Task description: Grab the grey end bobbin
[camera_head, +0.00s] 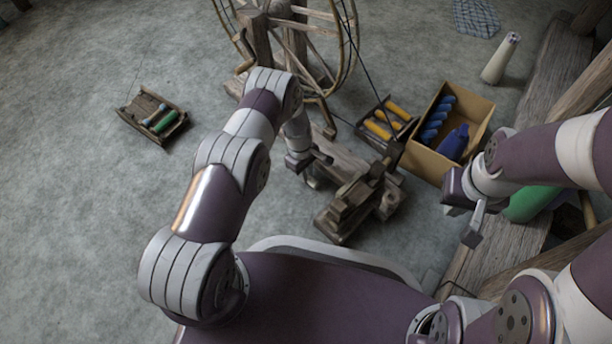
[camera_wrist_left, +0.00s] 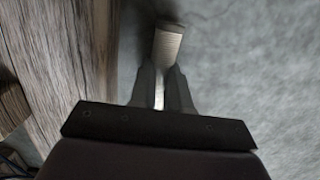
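My left gripper (camera_head: 312,170) points down just left of the wooden bench of the spinning wheel. In the left wrist view its two fingers (camera_wrist_left: 162,76) stand a little apart. A pale grey ribbed cylinder, seemingly the grey bobbin (camera_wrist_left: 168,42), lies at the fingertips, its near end between or just beyond them. Whether the fingers press on it is not clear. In the head view the arm and gripper mostly hide this spot. My right gripper (camera_head: 474,226) hangs at the right near the cardboard box; its finger gap is not clear.
A wooden tray (camera_head: 172,130) with green and blue bobbins lies left. A small tray (camera_head: 367,130) with orange bobbins and a cardboard box (camera_head: 479,112) with blue items stand behind the bench (camera_head: 338,224).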

